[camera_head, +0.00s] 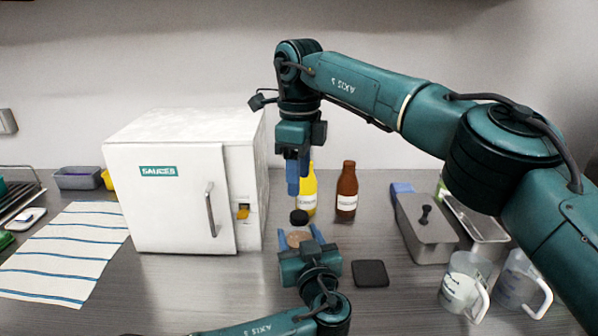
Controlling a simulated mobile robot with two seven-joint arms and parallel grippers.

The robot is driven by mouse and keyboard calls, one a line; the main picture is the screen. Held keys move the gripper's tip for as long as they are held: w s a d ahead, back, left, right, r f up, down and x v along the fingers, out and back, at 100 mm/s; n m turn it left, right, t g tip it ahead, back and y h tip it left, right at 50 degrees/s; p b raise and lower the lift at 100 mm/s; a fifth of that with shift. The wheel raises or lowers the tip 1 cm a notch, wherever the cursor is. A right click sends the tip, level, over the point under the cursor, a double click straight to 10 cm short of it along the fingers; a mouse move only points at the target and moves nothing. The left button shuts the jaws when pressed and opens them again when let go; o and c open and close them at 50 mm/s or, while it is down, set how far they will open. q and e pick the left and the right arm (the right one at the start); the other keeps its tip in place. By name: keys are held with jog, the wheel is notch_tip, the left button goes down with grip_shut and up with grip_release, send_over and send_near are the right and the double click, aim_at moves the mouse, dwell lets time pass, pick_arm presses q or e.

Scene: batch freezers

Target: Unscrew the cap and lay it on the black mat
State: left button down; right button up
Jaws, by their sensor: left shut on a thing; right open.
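A bottle (298,238) with a tan, brownish body stands in the middle of the counter, mostly hidden by my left gripper. Its black cap (299,217) sits on top. My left gripper (300,237) is shut on the bottle's body from the front. My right gripper (298,183) points straight down above the cap, open and empty, with a gap between its fingertips and the cap. The black mat (370,273) lies flat and bare on the counter, to the right of my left gripper.
A yellow bottle (309,195) and a brown bottle (346,190) stand behind. A white freezer labelled SAUCES (165,205) is at left, beside a striped towel (65,255). A lidded metal container (428,232) and two clear jugs (463,285) stand at right. Counter around the mat is clear.

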aim_at(299, 215)
jog(key=m, duration=0.4)
jog(key=shift+m, duration=0.3)
jog(key=m, duration=1.9)
jog(key=shift+m, duration=0.3)
jog(key=m, duration=0.8)
jog(key=shift+f, duration=0.1)
jog(key=shift+m, duration=0.3)
jog(key=shift+f, duration=3.95)
